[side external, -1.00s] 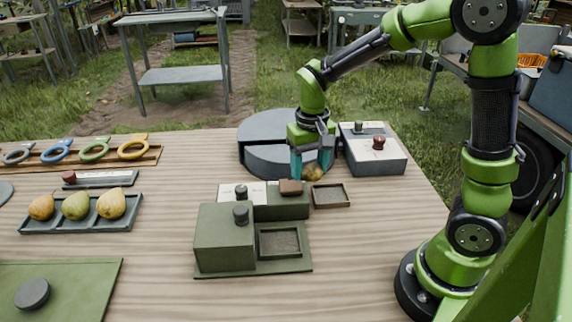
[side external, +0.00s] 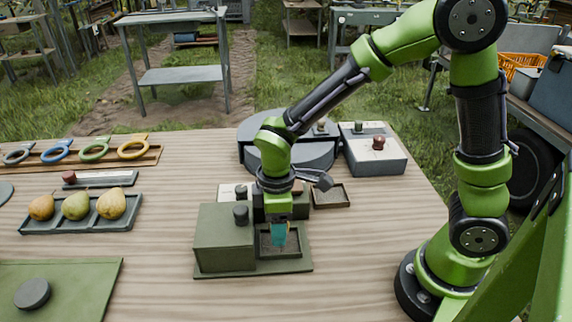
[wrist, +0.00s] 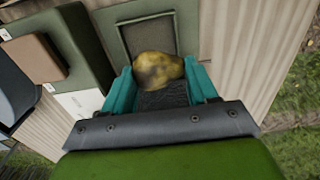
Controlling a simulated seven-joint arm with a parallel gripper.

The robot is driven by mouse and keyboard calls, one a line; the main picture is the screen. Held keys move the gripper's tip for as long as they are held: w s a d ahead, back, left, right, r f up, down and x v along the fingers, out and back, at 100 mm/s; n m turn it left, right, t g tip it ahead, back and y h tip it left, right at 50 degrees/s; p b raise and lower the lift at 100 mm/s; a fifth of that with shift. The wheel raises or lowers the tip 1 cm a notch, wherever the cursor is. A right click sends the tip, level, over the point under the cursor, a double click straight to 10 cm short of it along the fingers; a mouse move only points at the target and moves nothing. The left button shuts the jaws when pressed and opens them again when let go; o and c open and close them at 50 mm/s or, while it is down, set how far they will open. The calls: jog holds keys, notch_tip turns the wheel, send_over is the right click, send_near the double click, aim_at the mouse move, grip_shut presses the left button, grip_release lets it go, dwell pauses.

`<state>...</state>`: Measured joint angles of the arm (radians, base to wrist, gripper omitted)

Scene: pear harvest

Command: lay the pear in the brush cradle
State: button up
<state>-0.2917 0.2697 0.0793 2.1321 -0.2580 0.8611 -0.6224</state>
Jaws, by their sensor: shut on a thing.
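A brown-blotched yellow pear (wrist: 157,70) is held between the teal fingers of my gripper (wrist: 160,78) in the wrist view. In the side view my gripper (side external: 279,234) points down over the dark recess of the green station, and the pear is not clearly visible there. The brush cradle appears to be this framed, dark textured recess (side external: 264,247), which also shows just beyond the pear in the wrist view (wrist: 148,36). The pear overlaps the recess edge in that view. Whether it touches the surface, I cannot tell.
A green block (side external: 224,240) with a dark knob stands left of the recess. Behind are a small brown tray (side external: 330,195), a grey round stand (side external: 262,160) and a grey box (side external: 372,158). A tray (side external: 60,226) of pears sits left. The table front right is clear.

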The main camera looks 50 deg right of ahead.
jog(key=shift+f, duration=1.8)
jog(key=o, duration=1.1)
jog(key=shift+f, duration=0.15)
